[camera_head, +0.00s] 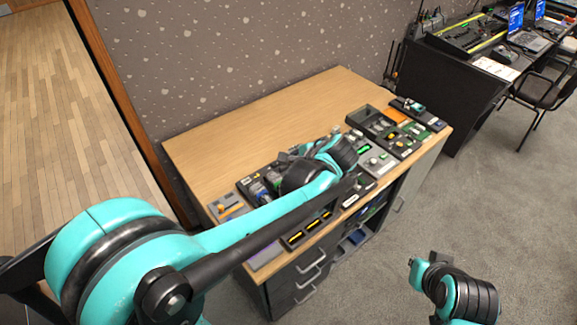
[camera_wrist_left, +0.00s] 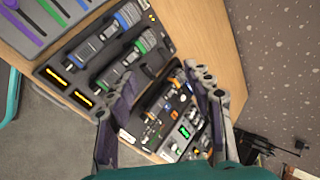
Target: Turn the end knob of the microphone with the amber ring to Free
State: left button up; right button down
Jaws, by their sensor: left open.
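My left gripper (camera_wrist_left: 163,90) is open, its two grey fingers apart above the desk equipment; nothing shows clamped between them. In the head view the left wrist covers much of the gripper and the gear below. A microphone with a blue ring (camera_wrist_left: 127,18) and one with a green ring (camera_wrist_left: 140,45) lie side by side in a dark tray (camera_wrist_left: 110,78), left of the fingers in the wrist view. Two amber bars glow at the tray's end. I cannot make out an amber-ringed microphone or its end-knob marking; dark gear between the fingers is partly hidden.
The wooden desk (camera_head: 250,112) has clear room at the back. A panel with a green display (camera_wrist_left: 184,131) lies beyond the fingers. Dark panels (camera_head: 385,128) fill the desk's right part. A purple-slider panel (camera_wrist_left: 35,15) is at the wrist view's upper left.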

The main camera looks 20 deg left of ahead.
pick_arm(q)
jog(key=shift+s+a+r+n+h, duration=0.15)
jog(key=shift+s+a+r+n, duration=0.1)
jog(key=shift+s, duration=0.3)
jog(key=shift+s+a+r+n+h, duration=0.1)
jog(key=shift+s+r+n+h, duration=0.15)
jog(key=shift+s, duration=0.3)
jog(key=shift+s+a+r+n+h, duration=0.1)
jog(key=shift+s+a+n, duration=0.15)
jog(key=shift+s, duration=0.3)
